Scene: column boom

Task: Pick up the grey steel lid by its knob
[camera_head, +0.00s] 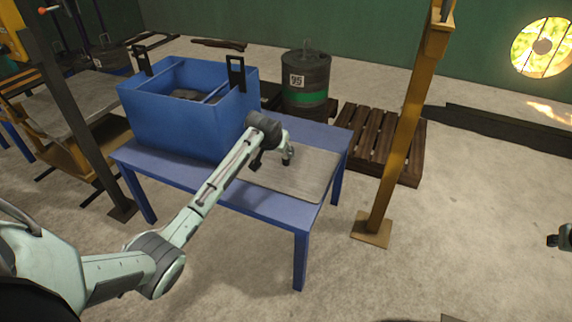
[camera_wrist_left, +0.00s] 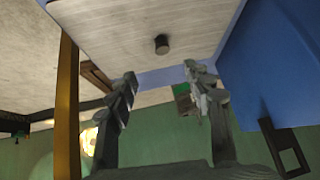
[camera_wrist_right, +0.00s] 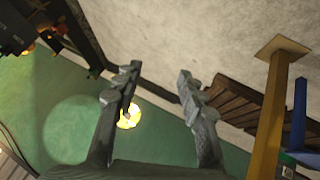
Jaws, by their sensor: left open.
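The grey steel lid (camera_head: 305,180) lies flat on the right part of the blue table. It fills the upper part of the left wrist view (camera_wrist_left: 110,25), where its short dark knob (camera_wrist_left: 162,44) stands out from the plate. In the head view I cannot make out the knob near my left gripper (camera_head: 272,162). That gripper is open above the lid, and its fingertips (camera_wrist_left: 161,78) point toward the knob with nothing between them. My right gripper (camera_wrist_right: 159,76) is open and empty, away from the table; part of it shows at the right edge of the head view (camera_head: 560,239).
A blue divided crate (camera_head: 175,130) with black upright handles stands on the blue table (camera_head: 225,195), left of the lid. A green-banded drum marked 95 (camera_head: 305,80) and a wooden pallet (camera_head: 385,150) are behind. A yellow post (camera_head: 398,140) stands right of the table.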

